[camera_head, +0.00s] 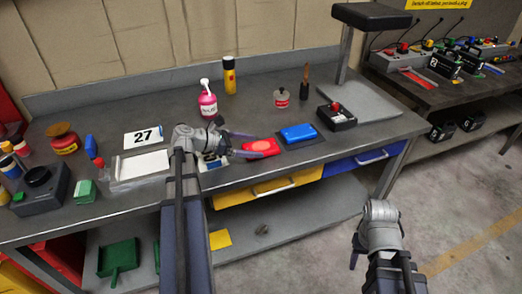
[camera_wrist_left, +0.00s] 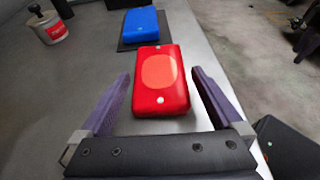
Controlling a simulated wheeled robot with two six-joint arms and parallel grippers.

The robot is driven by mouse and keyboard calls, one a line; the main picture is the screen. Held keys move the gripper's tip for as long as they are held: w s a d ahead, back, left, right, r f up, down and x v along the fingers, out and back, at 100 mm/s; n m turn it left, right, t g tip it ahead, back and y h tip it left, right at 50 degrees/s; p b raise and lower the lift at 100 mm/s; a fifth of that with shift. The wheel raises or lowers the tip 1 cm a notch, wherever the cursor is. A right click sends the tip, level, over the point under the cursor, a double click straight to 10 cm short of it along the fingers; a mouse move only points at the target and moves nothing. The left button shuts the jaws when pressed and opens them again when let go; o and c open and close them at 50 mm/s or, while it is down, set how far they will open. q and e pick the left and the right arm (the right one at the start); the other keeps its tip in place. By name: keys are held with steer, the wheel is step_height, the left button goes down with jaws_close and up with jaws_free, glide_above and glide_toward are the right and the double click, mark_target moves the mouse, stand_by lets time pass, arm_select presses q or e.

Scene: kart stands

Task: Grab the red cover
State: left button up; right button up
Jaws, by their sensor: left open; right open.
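The red cover (camera_head: 259,146) lies flat on the workbench near its front edge. In the left wrist view the red cover (camera_wrist_left: 161,82) is a rounded red block with a lighter orange-red oval on top. My left gripper (camera_head: 247,143) is open at the cover; in its wrist view the purple fingers (camera_wrist_left: 158,88) stand on either side of the cover's near half, with gaps showing on both sides. Contact cannot be told. My right gripper (camera_head: 366,262) is low at the right, in front of the bench, away from the cover; its fingertips are partly hidden.
A blue block (camera_head: 299,133) on a dark pad lies just right of the red cover. A black box with a red button (camera_head: 337,116), a small tin (camera_head: 281,98) and a pink bottle (camera_head: 208,100) stand behind. The bench's front edge is close to the cover.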

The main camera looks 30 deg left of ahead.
mark_target(261, 146)
arm_select(q)
steer(key=b+x, duration=0.1)
steer(key=x, duration=0.3)
steer(key=shift+c, duration=0.2)
steer(key=c, duration=1.2)
steer(key=shift+o, duration=0.2)
steer(key=shift+r, duration=0.1)
step_height(261, 146, up, 10)
steer(key=p, duration=1)
